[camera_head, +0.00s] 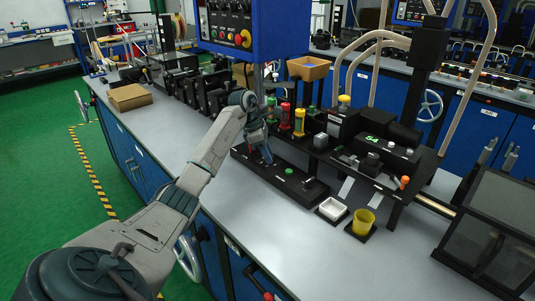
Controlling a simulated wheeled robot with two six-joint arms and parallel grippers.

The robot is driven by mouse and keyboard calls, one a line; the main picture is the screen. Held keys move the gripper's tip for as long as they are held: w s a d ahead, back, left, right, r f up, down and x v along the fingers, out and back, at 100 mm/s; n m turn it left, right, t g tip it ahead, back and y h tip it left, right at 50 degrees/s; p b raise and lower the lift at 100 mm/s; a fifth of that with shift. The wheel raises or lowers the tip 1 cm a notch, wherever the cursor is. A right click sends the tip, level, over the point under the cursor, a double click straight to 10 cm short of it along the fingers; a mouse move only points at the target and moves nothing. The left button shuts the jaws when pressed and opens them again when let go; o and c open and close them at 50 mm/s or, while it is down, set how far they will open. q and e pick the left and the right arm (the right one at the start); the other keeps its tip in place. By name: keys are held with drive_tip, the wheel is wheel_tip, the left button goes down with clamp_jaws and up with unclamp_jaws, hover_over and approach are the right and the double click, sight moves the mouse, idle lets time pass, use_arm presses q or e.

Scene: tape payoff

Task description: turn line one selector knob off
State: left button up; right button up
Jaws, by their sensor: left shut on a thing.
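My left arm reaches in from the lower left over the bench. My left gripper (266,158) points down at the left part of a long, low black control box (281,183). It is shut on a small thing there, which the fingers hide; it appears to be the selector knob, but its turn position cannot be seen. A green button (289,171) and a black lever-like part (314,184) show on the same box, to the right of the fingers. My right gripper is not in view.
Red and yellow-capped cylinders (299,122) stand just behind the gripper. A blue control panel (235,27) hangs above. A white dish (332,208) and a yellow cup (363,221) stand to the right. The bench front (260,225) is clear.

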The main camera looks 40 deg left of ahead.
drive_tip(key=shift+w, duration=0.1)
use_arm(q)
drive_tip(key=o, duration=1)
drive_tip(key=shift+c, duration=0.2)
drive_tip(key=shift+s+a+r, duration=0.1)
drive_tip(key=shift+a+r, duration=0.1)
drive_tip(key=shift+r, duration=0.25)
drive_tip(key=b+v, duration=0.1)
drive_tip(key=v, duration=0.9)
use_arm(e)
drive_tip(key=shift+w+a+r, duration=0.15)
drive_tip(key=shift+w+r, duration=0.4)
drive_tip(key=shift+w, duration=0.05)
use_arm(q)
drive_tip(key=shift+p, duration=0.35)
